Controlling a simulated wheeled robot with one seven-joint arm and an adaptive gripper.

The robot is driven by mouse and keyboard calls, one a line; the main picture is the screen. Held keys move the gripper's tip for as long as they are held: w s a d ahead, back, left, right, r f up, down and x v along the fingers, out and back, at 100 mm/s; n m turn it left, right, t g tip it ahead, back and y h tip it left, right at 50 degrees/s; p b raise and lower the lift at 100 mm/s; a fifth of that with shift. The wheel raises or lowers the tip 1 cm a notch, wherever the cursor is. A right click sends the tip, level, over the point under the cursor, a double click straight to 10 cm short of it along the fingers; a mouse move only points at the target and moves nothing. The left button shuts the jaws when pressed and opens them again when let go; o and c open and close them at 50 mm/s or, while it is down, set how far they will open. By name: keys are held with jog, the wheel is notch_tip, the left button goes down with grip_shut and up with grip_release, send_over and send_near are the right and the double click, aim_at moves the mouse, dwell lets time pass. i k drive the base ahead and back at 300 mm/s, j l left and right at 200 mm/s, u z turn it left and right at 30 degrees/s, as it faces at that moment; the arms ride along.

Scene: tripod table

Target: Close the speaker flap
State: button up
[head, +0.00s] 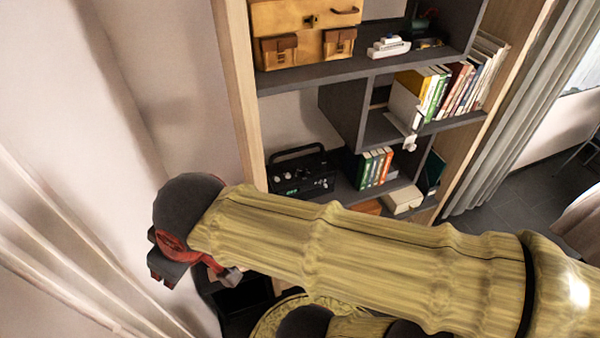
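A black box-shaped device with a carrying handle and knobs (302,174) stands on a lower shelf; it looks like a radio or speaker. I cannot make out a flap on it. A dark, open-looking black object (243,300) lies low in the view, below my arm, partly hidden; I cannot tell whether it is a speaker. My gripper (195,268) is at the left end of my arm, with dark and red parts, left of and below the shelf device and apart from it. Its fingers are partly hidden, so its opening is unclear.
The bookcase (360,68) holds a wooden case (305,30), a toy ship (388,47) and rows of books (455,90). A pale curtain (60,260) hangs at the left and a grey curtain (515,120) at the right. Bare wall (170,90) lies left of the bookcase.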

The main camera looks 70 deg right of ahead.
aim_at(322, 170)
jog(key=z, duration=2.15)
